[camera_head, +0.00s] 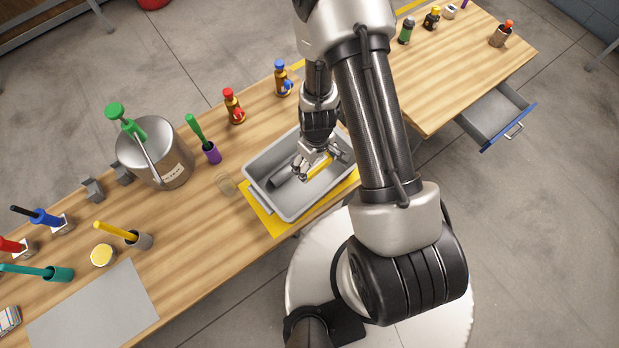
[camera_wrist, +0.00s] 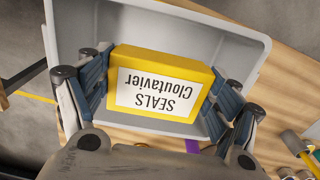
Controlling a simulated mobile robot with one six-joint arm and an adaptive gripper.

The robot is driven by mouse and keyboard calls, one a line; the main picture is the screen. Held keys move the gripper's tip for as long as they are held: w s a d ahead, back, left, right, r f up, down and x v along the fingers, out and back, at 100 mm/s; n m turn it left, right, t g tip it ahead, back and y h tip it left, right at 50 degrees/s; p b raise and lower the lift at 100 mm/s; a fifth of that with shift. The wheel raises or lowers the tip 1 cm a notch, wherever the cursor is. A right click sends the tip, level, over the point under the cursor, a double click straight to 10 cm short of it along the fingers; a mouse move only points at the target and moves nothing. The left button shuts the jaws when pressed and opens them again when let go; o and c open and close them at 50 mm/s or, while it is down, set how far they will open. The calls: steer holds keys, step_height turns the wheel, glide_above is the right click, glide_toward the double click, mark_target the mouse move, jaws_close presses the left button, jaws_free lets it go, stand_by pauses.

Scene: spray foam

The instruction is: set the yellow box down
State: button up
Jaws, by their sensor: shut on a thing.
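The yellow box (camera_wrist: 165,84) has a white label reading "SEALS Cloutavier", upside down in the wrist view. In the head view the box (camera_head: 320,167) shows as a small yellow strip under my gripper (camera_head: 314,163). My gripper is shut on the box, with a blue-grey finger pad on each of its two sides. Both are over or within the open grey tray (camera_head: 291,215), whose light walls (camera_wrist: 236,42) surround the box in the wrist view. I cannot tell whether the box touches the tray floor.
The tray stands on a yellow mat (camera_head: 263,217) near the wooden table's front edge. A metal pot (camera_head: 168,166), a purple cup (camera_head: 211,153) and red-capped (camera_head: 234,107) and blue-capped (camera_head: 283,80) bottles stand to the left and behind. An open drawer (camera_head: 492,113) juts out at right.

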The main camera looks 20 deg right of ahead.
mark_target(314, 189)
step_height(314, 189, down, 18)
steer(key=b, duration=1.6)
steer(key=shift+r, duration=0.2)
steer(key=shift+f, duration=0.15)
steer(key=o, duration=1)
